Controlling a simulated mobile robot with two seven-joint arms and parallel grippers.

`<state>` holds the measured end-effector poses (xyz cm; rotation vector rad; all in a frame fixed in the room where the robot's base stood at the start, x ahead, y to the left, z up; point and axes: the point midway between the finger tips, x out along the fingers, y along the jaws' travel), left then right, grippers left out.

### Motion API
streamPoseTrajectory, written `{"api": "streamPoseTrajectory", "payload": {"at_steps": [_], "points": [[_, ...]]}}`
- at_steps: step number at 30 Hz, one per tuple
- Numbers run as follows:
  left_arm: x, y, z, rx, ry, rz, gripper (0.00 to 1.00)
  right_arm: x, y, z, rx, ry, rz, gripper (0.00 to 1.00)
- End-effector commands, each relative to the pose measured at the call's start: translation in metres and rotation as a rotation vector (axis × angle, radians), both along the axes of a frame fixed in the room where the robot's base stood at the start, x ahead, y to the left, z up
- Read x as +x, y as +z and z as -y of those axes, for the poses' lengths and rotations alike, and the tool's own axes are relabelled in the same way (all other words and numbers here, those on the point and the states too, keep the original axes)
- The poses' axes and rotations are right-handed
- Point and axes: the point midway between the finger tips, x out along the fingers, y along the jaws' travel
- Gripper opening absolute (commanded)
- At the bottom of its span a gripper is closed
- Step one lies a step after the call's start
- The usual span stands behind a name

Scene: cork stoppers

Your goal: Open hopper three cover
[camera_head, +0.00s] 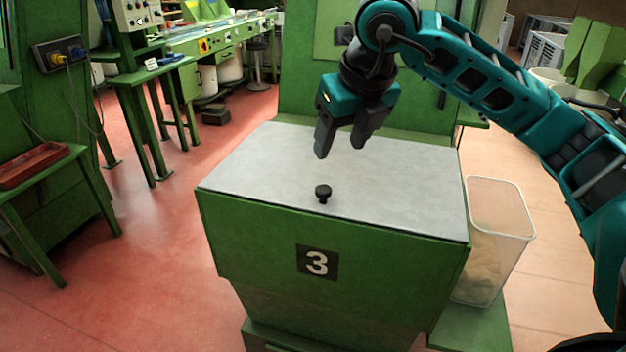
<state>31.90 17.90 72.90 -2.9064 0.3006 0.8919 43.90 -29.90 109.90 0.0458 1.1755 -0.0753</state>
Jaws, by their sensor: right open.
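Hopper three (230,235) is a green box with a "3" plate (317,263) on its front. Its flat grey cover (400,185) lies shut on top. A small black knob (323,193) stands on the cover near its front edge. My right gripper (338,150) reaches in from the right and hangs above the cover, fingers pointing down. It is open and empty, above and a little behind the knob, apart from it. My left gripper is not in view.
A clear plastic bin (500,240) with pale contents stands against the hopper's right side. A green machine panel (300,70) rises behind the cover. A green table with a red tray (32,163) is at the left. Red floor (150,260) lies open left of the hopper.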

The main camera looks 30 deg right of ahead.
Motion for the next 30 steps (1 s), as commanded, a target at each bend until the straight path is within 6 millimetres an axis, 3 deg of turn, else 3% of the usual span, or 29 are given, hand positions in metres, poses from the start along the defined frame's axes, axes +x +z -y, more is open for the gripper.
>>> {"api": "streamPoseTrajectory", "payload": {"at_steps": [16, 22, 30], "points": [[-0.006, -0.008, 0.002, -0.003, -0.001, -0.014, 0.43, 0.038, -0.096, 0.002, 0.002, 0.004, -0.006, 0.58], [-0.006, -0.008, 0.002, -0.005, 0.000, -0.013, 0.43, 0.045, -0.111, 0.003, 0.004, 0.005, -0.003, 0.58], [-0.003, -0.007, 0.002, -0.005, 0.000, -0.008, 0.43, 0.046, -0.114, 0.003, 0.004, 0.005, -0.003, 0.58]]}}
